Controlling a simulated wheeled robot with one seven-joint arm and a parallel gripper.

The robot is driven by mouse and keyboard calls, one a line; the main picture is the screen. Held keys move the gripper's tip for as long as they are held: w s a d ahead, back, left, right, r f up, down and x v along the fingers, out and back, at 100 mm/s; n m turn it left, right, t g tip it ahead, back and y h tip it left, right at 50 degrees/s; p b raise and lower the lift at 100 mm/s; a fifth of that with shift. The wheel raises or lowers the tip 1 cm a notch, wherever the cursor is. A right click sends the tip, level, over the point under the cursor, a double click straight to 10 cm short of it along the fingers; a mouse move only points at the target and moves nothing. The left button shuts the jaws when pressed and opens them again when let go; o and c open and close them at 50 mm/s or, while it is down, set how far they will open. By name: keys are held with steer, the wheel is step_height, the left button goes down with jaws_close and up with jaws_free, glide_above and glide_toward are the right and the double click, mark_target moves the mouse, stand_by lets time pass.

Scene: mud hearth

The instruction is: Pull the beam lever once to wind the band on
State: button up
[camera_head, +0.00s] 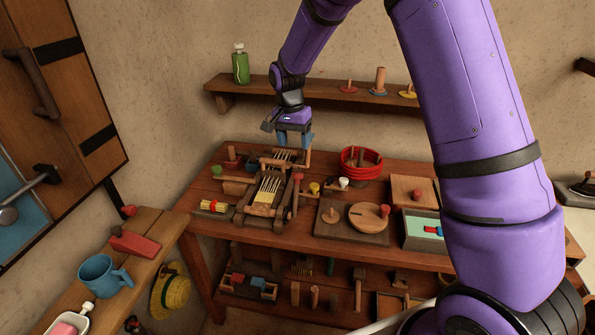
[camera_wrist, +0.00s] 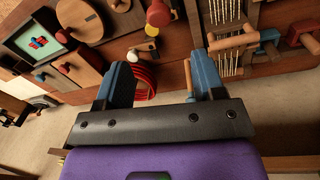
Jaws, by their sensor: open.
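A small wooden loom (camera_head: 263,195) with pale warp threads stands on the table's left half. It also shows at the top of the wrist view (camera_wrist: 226,12). At its right side a wooden lever with a red knob (camera_head: 297,177) stands up; what looks like the same red knob shows in the wrist view (camera_wrist: 158,13). My gripper (camera_head: 294,140) hangs above the loom's back end, fingers down, behind the red knob and apart from it. In the wrist view my gripper (camera_wrist: 163,80) has its blue fingers wide apart with nothing held. A wooden handle (camera_wrist: 232,42) shows near the right finger.
Right of the loom are red rings (camera_head: 361,163), a round wooden disc on a board (camera_head: 369,216) and a green-topped box (camera_head: 422,230). A yellow-threaded bundle (camera_head: 213,206) lies left. A wall shelf (camera_head: 330,92) runs behind. A bench with a blue mug (camera_head: 100,275) stands at front left.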

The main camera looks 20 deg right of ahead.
glide_above(296, 195)
steer(key=w+d, duration=0.2)
steer(key=w, duration=0.1)
steer(key=f, duration=1)
steer(key=shift+w+a+f, duration=0.15)
steer(key=shift+a+f, duration=0.05)
steer(key=shift+f, duration=0.05)
jaws_close()
